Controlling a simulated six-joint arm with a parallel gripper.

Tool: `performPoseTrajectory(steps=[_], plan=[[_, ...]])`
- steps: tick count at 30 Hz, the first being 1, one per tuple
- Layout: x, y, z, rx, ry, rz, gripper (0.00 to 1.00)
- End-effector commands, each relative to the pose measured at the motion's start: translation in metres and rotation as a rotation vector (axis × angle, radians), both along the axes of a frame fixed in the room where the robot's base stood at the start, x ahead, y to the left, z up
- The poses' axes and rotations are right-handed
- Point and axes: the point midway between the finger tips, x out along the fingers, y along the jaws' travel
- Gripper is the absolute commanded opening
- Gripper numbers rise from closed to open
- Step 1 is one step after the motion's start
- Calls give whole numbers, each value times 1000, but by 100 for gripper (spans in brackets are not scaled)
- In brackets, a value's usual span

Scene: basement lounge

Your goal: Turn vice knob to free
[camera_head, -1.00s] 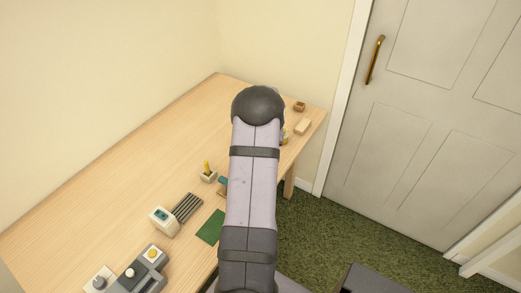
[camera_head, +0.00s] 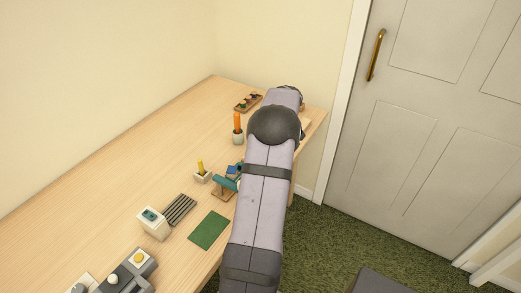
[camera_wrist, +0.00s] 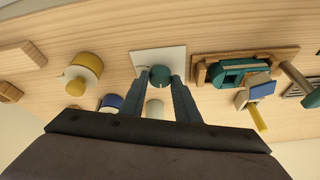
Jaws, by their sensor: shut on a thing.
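The vice knob (camera_wrist: 160,73) is a small round teal knob with a light line on its face, set on a white square plate (camera_wrist: 172,54) in the wrist view. My gripper (camera_wrist: 160,77) is shut on it, one dark teal finger on each side. To its right is a teal vice (camera_wrist: 238,72) on a wooden base, apart from the gripper. In the head view, a teal piece (camera_head: 227,183) shows just left of my arm. My arm hides the gripper and the knob there.
A yellow-topped white cylinder (camera_wrist: 84,66), a blue-topped pot (camera_wrist: 110,102) and an off-white cylinder (camera_wrist: 154,107) stand near the fingers. An orange stick in a pot (camera_head: 237,123) and a small tray (camera_head: 243,107) stand farther back.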

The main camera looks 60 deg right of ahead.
Motion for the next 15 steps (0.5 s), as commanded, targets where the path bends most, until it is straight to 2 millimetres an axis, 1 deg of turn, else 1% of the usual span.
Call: performPoseTrajectory(steps=[6, 15], plan=[[0, 0, 0, 2, 1, 61, 6], [-1, -1, 0, 1, 2, 76, 6]])
